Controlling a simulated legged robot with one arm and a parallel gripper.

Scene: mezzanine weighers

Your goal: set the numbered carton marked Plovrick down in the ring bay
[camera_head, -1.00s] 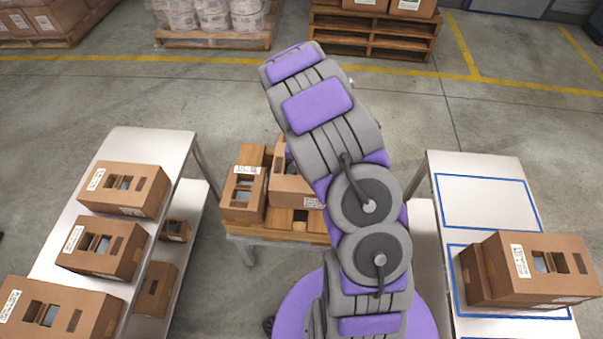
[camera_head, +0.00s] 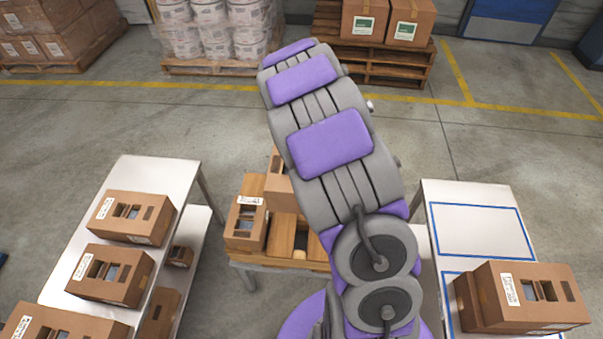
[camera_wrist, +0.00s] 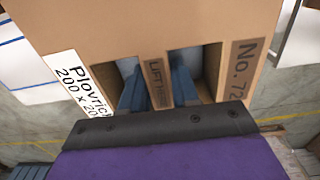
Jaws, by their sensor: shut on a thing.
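The Plovrick carton (camera_wrist: 120,30) fills the upper part of the wrist view. It is brown, with a white "Plovrick" label at left and a "No. 72…" panel at right, its end cut off. My gripper (camera_wrist: 157,90) has its blue-grey fingers in two openings, on either side of the "LIFT HERE" strip, and is shut on that strip. In the head view my arm hides the gripper; a partly hidden brown carton (camera_head: 279,193) beside the arm, above the wooden stand, looks like the held one. I cannot tell which place is the ring bay.
The right table has an empty blue-outlined bay (camera_head: 480,232) and, nearer, a bay holding stacked cartons (camera_head: 530,295). The wooden stand (camera_head: 283,237) holds another carton (camera_head: 245,222). The left table (camera_head: 150,178) carries several cartons, with more on its lower shelf. Loaded pallets stand behind.

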